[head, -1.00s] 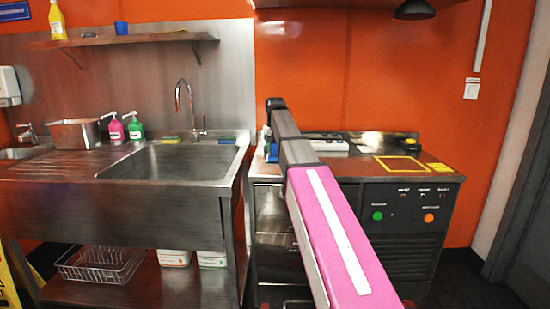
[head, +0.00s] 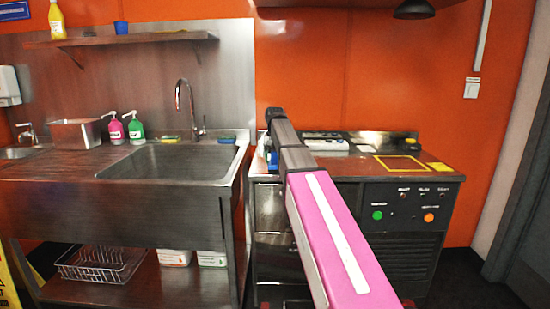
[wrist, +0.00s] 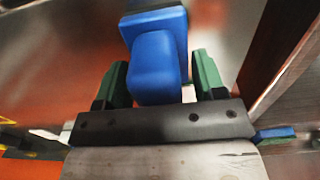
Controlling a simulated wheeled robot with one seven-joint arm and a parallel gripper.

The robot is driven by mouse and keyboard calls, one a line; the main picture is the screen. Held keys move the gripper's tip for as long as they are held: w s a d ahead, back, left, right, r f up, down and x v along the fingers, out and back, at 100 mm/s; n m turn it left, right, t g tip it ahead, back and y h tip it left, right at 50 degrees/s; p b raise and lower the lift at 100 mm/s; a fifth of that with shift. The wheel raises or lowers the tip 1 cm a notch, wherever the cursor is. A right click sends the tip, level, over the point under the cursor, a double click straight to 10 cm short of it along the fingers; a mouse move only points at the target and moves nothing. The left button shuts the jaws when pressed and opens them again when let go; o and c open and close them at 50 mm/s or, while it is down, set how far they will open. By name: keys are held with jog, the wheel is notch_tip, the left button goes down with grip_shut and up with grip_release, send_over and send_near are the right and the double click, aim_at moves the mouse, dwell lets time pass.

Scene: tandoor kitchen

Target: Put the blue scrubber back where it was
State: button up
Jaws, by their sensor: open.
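The blue scrubber (wrist: 155,65) is a blue block on a wider blue plate. In the wrist view it sits between the two green fingers of my gripper (wrist: 158,80), with a narrow gap showing at its right. The gripper is open around it. In the head view the scrubber (head: 272,155) shows as a small blue patch at the left end of the dark counter, beside the sink. My arm hides most of the gripper there. Whether the scrubber rests on a surface cannot be told.
A steel sink (head: 175,163) is left of the counter. A flat blue pad (head: 227,139) and a yellow-green sponge (head: 170,139) lie on its back rim. Pink (head: 116,130) and green (head: 136,130) bottles stand nearby. A yellow square outline (head: 402,164) marks the counter's right.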

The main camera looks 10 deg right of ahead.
notch_tip(320, 180, up, 12)
jog(key=shift+r, duration=0.15)
dwell(0.5)
dwell(0.4)
